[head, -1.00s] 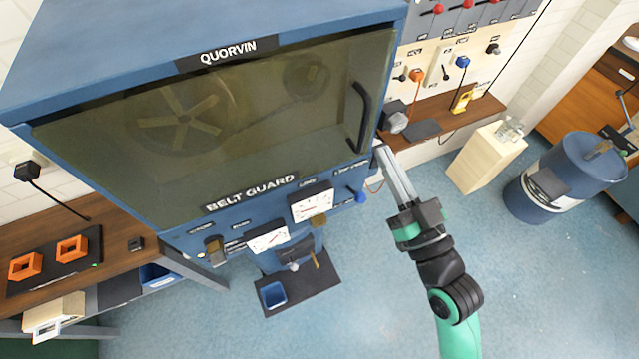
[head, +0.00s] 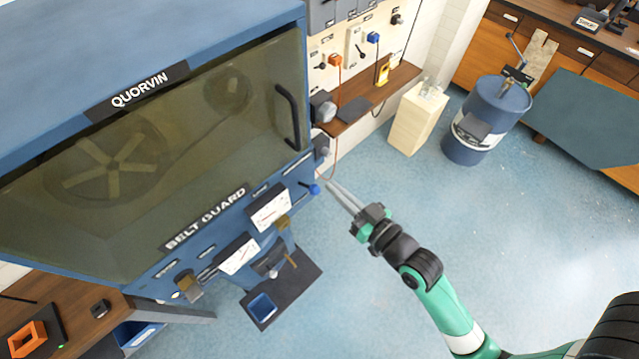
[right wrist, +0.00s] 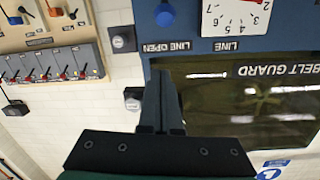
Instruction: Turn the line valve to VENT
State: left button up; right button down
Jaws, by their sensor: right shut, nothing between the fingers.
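The line valve appears to be the blue knob (head: 314,189) at the right end of the blue machine's front panel, beside the line gauge (head: 270,208). In the right wrist view the panel is upside down, with the knob (right wrist: 164,14) at the top edge and a "LINE OPEN" label (right wrist: 166,47) by it. No VENT mark is readable. My right gripper (head: 333,187) is shut and empty, its tips just right of the knob in the head view. Its fingers (right wrist: 160,82) also show in the wrist view, apart from the knob in the picture. My left gripper is not in view.
The belt guard window (head: 150,150) with its black handle (head: 289,117) lies above the panel. A dark pad with a blue tray (head: 262,306) is below. A wall shelf (head: 388,92), a pale stand (head: 417,118) and a blue drum (head: 487,120) stand right. Open floor surrounds my arm.

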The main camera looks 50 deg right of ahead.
aim_at(319, 191)
jog(key=w, duration=0.4)
jog(key=w+d+f, duration=0.1)
jog(key=w, duration=0.2)
jog(key=f, duration=0.1)
jog(key=s+f, duration=0.1)
jog(key=a+f, duration=0.1)
jog(key=shift+s, duration=0.3)
jog(key=shift+f, duration=0.1)
